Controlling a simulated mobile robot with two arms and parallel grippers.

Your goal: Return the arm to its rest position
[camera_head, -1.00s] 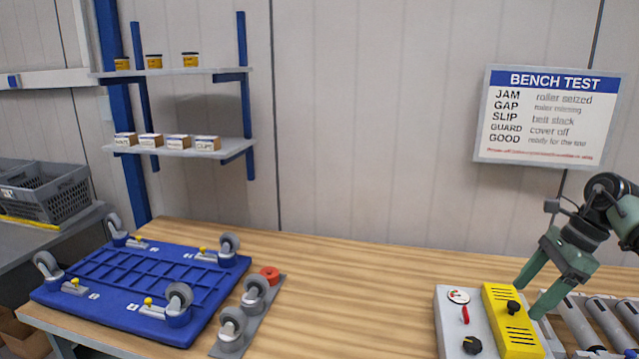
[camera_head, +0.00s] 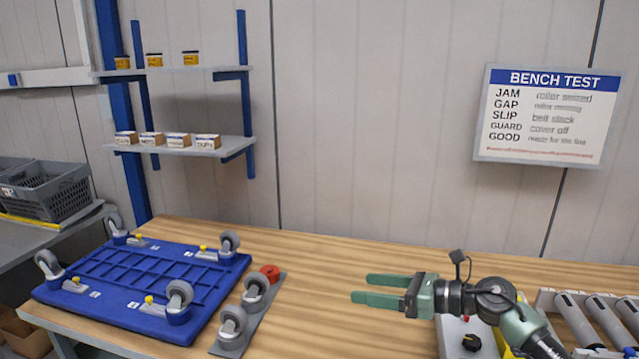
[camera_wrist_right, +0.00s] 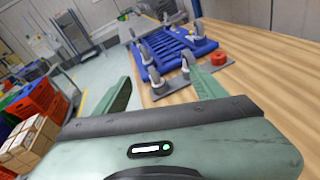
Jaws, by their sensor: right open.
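My right gripper (camera_head: 362,289) is open and empty. Its two green fingers point left over the bare middle of the wooden bench (camera_head: 310,262). My left gripper is in neither view.
A blue dolly (camera_head: 130,315) with casters lies wheels-up on the bench's left. Beside it a grey plate (camera_head: 262,312) holds two casters and a red ring (camera_head: 270,272). Rollers (camera_head: 585,318) stand at right. A shelf (camera_head: 190,148) and sign (camera_head: 548,115) are behind.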

